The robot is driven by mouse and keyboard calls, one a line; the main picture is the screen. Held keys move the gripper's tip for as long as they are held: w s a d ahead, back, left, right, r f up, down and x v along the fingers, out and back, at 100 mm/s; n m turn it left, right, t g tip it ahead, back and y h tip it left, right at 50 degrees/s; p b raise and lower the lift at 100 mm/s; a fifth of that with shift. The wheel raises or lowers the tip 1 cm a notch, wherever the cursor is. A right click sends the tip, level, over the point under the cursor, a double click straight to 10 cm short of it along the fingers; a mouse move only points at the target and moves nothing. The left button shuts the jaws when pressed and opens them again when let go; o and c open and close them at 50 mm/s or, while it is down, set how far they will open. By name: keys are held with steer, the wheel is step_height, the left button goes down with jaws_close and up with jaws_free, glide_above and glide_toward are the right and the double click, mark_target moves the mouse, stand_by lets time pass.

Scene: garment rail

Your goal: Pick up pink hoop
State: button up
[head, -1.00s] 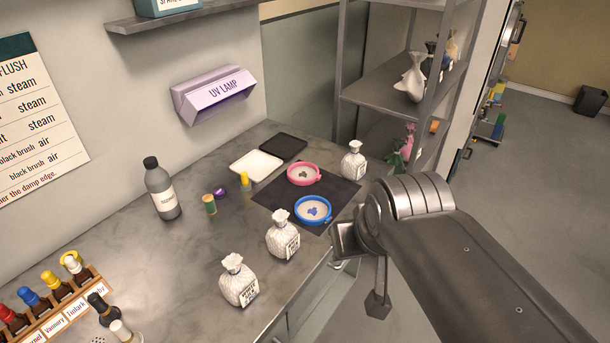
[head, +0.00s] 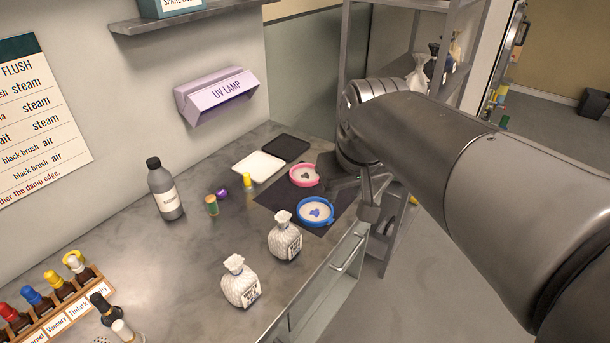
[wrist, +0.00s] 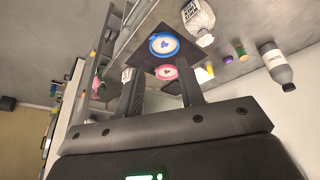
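The pink hoop (head: 304,175) lies on the dark mat (head: 275,195) on the counter, with pale fabric and a small dark motif inside. In the wrist view the pink hoop (wrist: 166,73) shows beyond and between my fingers. The blue hoop (head: 316,211) lies on the same mat, in front of the pink one. My gripper (wrist: 160,85) is open, with its two fingers apart and nothing between them. In the head view my gripper (head: 350,190) is partly hidden by my arm and is at the mat's right side, right of the pink hoop.
Two wrapped white bottles (head: 285,236) stand near the counter's front edge. A white tray (head: 258,166) and a black tray (head: 286,148) lie behind the mat. A yellow-capped vial (head: 248,181) and a grey bottle (head: 164,190) stand to the left. A metal shelf (head: 395,40) rises behind my arm.

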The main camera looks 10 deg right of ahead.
steer(key=w+n+g, duration=0.1)
steer(key=w+n, duration=0.1)
steer(key=w, duration=1)
steer(key=n+g, duration=0.3)
steer(key=n, duration=0.1)
glide_above(298, 180)
steer(key=s, duration=0.1)
steer(key=f, duration=2.1)
steer(key=shift+d+f, duration=0.35)
steer(key=shift+w+a+f, duration=0.15)
steer(key=shift+w+f, duration=0.05)
steer(key=shift+f, duration=1.15)
steer(key=shift+w+a+f, duration=0.15)
steer(key=shift+f, duration=1.2)
steer(key=shift+c, duration=0.4)
jaws_close()
